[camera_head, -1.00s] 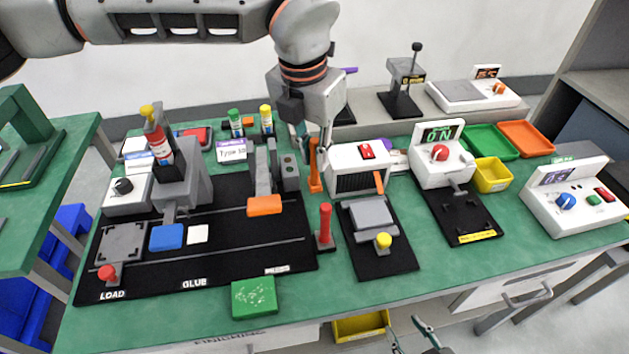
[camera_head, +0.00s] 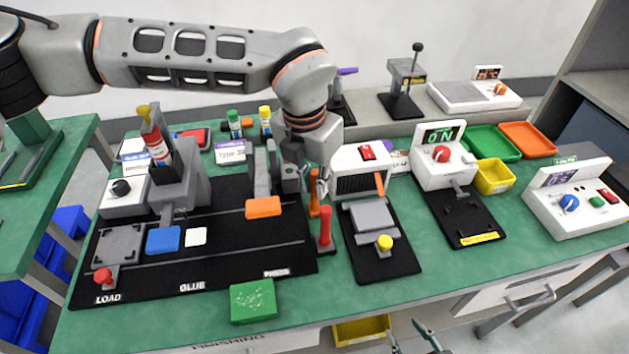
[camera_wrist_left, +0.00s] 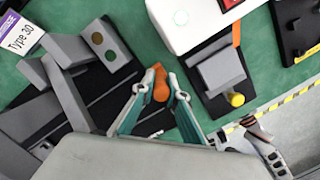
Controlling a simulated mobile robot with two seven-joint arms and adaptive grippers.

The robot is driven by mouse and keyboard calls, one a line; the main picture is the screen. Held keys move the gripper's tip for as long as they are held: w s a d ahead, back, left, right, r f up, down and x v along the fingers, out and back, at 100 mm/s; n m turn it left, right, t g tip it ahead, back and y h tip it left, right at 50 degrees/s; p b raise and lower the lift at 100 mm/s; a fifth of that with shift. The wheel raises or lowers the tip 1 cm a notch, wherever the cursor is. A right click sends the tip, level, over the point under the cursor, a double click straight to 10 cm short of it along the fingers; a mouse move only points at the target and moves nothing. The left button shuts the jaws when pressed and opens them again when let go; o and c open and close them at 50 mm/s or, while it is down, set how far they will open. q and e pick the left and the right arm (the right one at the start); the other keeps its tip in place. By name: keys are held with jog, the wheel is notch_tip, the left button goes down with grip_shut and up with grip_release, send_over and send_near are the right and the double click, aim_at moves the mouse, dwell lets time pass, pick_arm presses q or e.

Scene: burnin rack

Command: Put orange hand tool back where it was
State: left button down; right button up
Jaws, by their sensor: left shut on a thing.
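The orange hand tool (camera_head: 314,196) is upright in my left gripper (camera_head: 318,184), between the press station and the white box with a red switch. In the left wrist view the orange tool (camera_wrist_left: 161,83) sits between the two fingertips of my left gripper (camera_wrist_left: 160,92), which are shut on it. Whether its lower end touches the green bench is unclear. My right gripper (camera_head: 412,338) is at the bottom edge of the head view, low in front of the bench, with its fingers apart and nothing between them.
A red post (camera_head: 325,228) stands just in front of the tool. The white box (camera_head: 361,170) is close on the right, and the grey press with an orange block (camera_head: 263,207) is on the left.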

pick_arm(q)
jog(key=c, duration=2)
grip_release()
jog(key=r, duration=0.4)
jog(key=s+r+p, duration=0.1)
jog(key=r, duration=0.3)
jog(key=a+r, duration=0.1)
jog(key=r, duration=0.3)
jog(key=shift+s, duration=0.3)
